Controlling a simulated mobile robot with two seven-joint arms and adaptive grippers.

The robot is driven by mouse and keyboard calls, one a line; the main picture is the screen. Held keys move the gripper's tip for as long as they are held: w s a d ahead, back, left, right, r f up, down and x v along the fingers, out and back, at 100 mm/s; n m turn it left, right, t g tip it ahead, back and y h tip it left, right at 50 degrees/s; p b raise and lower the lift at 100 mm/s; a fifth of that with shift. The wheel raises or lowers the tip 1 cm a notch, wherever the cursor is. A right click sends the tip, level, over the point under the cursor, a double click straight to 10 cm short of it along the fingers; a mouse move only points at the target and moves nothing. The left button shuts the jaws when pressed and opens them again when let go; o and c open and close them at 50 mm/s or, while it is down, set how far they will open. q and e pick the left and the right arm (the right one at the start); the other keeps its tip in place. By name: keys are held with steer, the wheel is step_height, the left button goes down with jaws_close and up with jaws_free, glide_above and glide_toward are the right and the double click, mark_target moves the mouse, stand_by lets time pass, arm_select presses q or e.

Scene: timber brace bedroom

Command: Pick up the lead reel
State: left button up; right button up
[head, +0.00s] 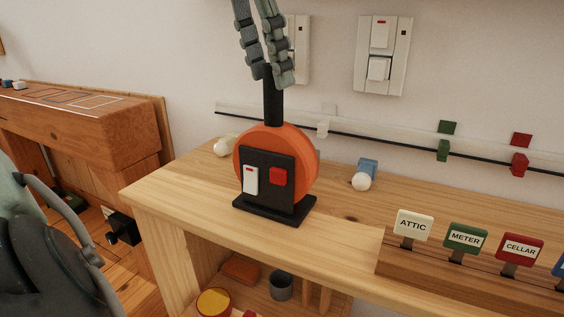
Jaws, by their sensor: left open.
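The lead reel (309,163) is an orange disc with a black front plate carrying a white switch and a red block. It stands upright on a black foot on the wooden bench, with a black handle (273,103) rising from its top. My left gripper (272,77) comes down from the top edge of the head view, with its grey fingers at the handle's upper end. It is open; I cannot tell whether a finger touches the handle. The palm is out of the picture. My right gripper is not in view.
The wooden bench (345,223) has label cards to the right, including a white ATTIC card (414,223). A rail (380,141) and wall switches (382,56) are behind. A shelf below holds a grey cup (281,287).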

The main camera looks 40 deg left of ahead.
mark_target(278, 100)
arm_select(q)
steer(key=x, duration=0.6)
steer(key=shift+w+a, duration=0.15)
steer(key=shift+w, duration=0.05)
steer(key=shift+r, duration=0.1)
jaws_close()
